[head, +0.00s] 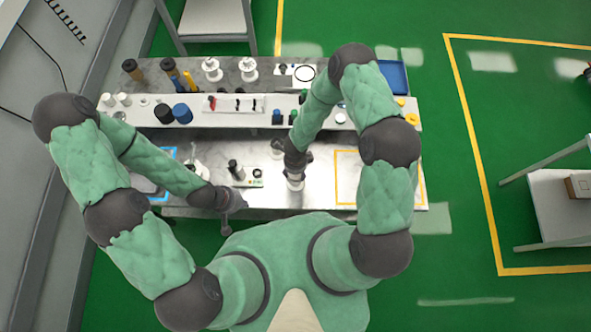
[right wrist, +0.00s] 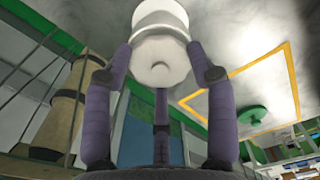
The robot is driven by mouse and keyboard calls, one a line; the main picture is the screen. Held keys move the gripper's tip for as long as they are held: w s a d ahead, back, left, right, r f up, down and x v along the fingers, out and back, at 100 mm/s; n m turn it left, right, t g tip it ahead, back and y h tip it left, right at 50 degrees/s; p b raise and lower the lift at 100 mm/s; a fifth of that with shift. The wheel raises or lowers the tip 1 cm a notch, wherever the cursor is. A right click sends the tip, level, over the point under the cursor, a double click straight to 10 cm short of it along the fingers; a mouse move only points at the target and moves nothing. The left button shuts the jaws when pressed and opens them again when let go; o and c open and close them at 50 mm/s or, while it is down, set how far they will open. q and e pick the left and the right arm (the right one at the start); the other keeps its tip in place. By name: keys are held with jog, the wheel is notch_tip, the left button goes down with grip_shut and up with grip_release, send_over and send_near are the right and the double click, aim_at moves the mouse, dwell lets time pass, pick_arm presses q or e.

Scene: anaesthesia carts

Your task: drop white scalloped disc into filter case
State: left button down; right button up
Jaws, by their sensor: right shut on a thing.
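My right gripper (head: 296,168) is low over the steel bench, left of the yellow-outlined area. In the right wrist view its fingers (right wrist: 160,75) are closed around a white round part (right wrist: 160,40), which also shows in the head view (head: 295,184). The part has a wider rim and a small knob on the side facing the camera; I cannot make out scallops on its edge. My left gripper (head: 232,199) is near the bench's front edge, away from other things; its finger opening is unclear. I cannot tell which thing is the filter case.
A yellow outline (head: 337,178) marks the bench's right part; a green round thing (right wrist: 252,115) lies inside it in the wrist view. A dark-topped bottle (head: 236,170) stands left of my right gripper. A raised shelf (head: 150,112) behind holds several bottles. A blue tray (head: 393,76) lies back right.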

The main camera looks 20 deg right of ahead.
jog(key=o, duration=0.9)
jog(key=shift+c, duration=0.2)
jog(key=shift+r+p, duration=0.3)
jog(key=shift+r, duration=0.2)
jog(key=shift+r+p, duration=0.3)
jog(key=shift+r, duration=2.7)
